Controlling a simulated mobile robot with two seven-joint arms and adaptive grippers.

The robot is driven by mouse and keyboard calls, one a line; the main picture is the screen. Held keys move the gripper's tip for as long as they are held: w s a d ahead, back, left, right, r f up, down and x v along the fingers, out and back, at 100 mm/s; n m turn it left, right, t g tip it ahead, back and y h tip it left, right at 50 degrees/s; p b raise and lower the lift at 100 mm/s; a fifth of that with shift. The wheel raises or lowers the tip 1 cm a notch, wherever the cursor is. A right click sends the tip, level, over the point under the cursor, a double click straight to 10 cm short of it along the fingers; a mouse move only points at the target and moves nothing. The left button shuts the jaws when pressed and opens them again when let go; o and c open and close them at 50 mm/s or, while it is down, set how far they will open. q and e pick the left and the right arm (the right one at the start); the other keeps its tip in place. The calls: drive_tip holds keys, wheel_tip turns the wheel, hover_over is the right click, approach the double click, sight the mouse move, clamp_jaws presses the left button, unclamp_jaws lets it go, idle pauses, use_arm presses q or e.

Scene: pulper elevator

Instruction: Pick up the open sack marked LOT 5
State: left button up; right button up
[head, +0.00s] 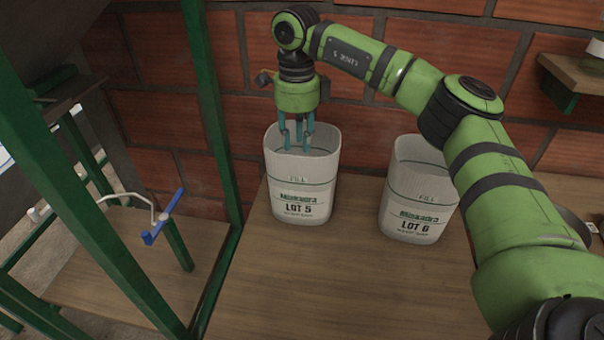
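The open sack marked LOT 5 (300,203) is white with green bands and dark print. It stands upright on the wooden bench with its mouth facing up. My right gripper (297,143) points straight down at the sack's mouth. Its teal fingers are spaced apart, and their tips overlap the opening in the picture. I see no clear grip on the rim, and whether a finger touches it cannot be told. My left gripper is not in view.
A similar open sack marked LOT 6 (417,200) stands to the right, close to my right arm. A green metal frame (212,115) and a blue-handled crank (163,217) are at the left. A brick wall (440,45) stands behind. The front of the bench (320,290) is clear.

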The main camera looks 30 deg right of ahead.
sight(298, 157)
wheel_tip(298, 157, down, 3)
drive_tip(key=shift+s+f, duration=0.1)
drive_tip(key=shift+s, duration=0.05)
wheel_tip(298, 157, down, 5)
drive_tip(key=shift+f+p, duration=0.15)
drive_tip(key=shift+p, duration=0.6)
drive_tip(key=shift+f, duration=0.4)
clamp_jaws()
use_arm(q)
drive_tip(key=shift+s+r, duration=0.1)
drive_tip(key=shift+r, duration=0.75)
use_arm(e)
drive_tip(key=shift+r, duration=0.1)
